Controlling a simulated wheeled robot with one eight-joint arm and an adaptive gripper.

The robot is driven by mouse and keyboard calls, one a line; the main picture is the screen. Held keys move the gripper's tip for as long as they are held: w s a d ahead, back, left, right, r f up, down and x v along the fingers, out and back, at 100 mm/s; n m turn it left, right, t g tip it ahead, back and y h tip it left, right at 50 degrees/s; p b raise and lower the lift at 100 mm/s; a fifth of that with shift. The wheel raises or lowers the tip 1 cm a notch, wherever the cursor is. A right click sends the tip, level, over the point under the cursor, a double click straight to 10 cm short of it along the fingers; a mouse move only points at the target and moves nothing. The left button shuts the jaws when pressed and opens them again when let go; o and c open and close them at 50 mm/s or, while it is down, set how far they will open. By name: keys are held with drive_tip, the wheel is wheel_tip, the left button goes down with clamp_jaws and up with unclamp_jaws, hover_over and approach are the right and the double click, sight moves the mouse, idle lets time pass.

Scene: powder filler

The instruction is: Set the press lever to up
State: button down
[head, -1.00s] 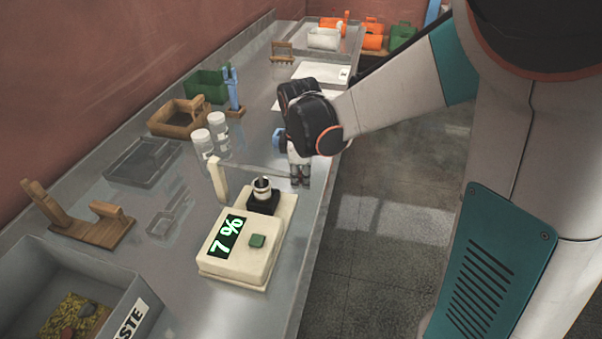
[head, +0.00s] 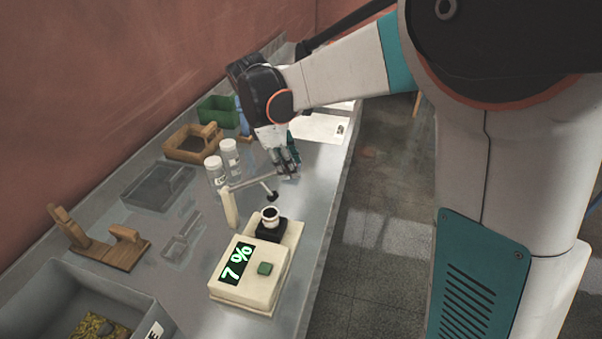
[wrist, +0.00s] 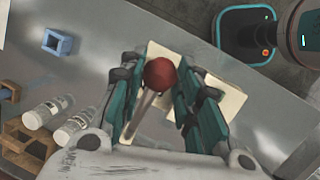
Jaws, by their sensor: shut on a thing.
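The press is a cream machine (head: 250,283) with a lit 7 % display, a green button and an upright post (head: 229,207) at its back. Its lever (head: 248,182) runs from the post towards my gripper, rising slightly, with a dark plunger (head: 269,190) hanging above a small light cup (head: 270,214). My gripper (head: 289,173) is shut on the lever's end. In the wrist view, the red knob (wrist: 160,73) sits between the teal fingers of my gripper (wrist: 163,62), with the grey rod (wrist: 140,115) behind it. The fingers hide the knob in the head view.
Two lidded jars (head: 231,158) stand behind the lever, near my gripper. A wooden box (head: 190,147), a green bin (head: 218,112), a grey tray (head: 158,186) and a wooden stand (head: 96,245) are farther left. A grey waste bin (head: 75,300) is at the front left.

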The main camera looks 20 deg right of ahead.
drive_tip(key=w+a+r+h+p, duration=0.1)
drive_tip(key=w+a+r+p, duration=0.1)
drive_tip(key=w+a+r, duration=0.2)
drive_tip(key=w+a+r+g+h+p, duration=0.1)
drive_tip(key=w+a+r, duration=0.3)
drive_tip(key=a, duration=0.5)
drive_tip(key=shift+w+r+g+p, duration=0.2)
drive_tip(key=shift+r+g+p, duration=0.15)
drive_tip(key=shift+p, duration=0.15)
drive_tip(key=c, duration=1.2)
unclamp_jaws()
drive_tip(key=shift+w+a, duration=0.1)
drive_tip(key=shift+w, duration=0.05)
drive_tip(key=v, duration=1.2)
drive_tip(key=shift+a, duration=0.2)
drive_tip(key=shift+f, duration=0.1)
